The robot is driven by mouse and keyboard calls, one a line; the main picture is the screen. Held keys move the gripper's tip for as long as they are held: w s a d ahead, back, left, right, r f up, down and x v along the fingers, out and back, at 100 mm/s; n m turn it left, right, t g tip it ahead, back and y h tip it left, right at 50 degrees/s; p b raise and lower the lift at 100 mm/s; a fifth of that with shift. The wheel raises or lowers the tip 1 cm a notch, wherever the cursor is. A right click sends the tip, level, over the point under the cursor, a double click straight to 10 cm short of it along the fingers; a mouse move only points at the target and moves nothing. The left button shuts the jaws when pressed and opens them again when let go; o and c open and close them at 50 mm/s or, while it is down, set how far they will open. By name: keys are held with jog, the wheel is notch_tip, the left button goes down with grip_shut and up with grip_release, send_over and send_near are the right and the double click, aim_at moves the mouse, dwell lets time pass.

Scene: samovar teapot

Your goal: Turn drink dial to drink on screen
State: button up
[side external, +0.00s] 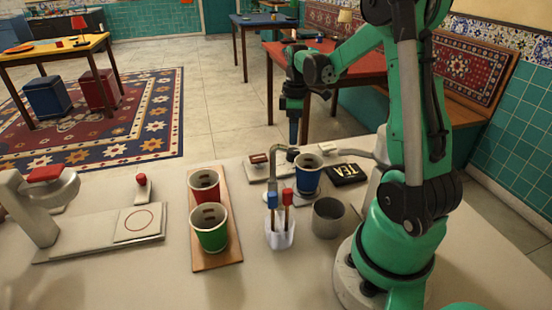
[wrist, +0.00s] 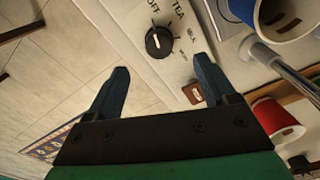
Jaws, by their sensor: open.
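The drink dial (wrist: 158,41) is a round black knob with a white mark on a pale panel in the wrist view. Printed labels surround it, one reading TEA; its exact setting is hard to read. A small black screen (side external: 347,173) reads TÉA in the side view. My gripper (wrist: 160,70) is open and empty, pointing toward the panel, with the dial showing between and beyond its fingertips. In the side view my gripper (side external: 294,136) hangs beyond the far side of the counter, left of the screen. The dial cannot be made out there.
A blue cup (side external: 307,180) stands near a metal spout (side external: 281,149). Red (side external: 203,188) and green (side external: 209,232) cups stand on a wooden board (side external: 230,251). A clear holder (side external: 280,235) with stirrers and a grey cup (side external: 328,221) are nearby. A pale machine (side external: 95,235) stands left.

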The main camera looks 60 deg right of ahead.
aim_at(294, 151)
jog(key=shift+f, duration=2.85)
grip_shut()
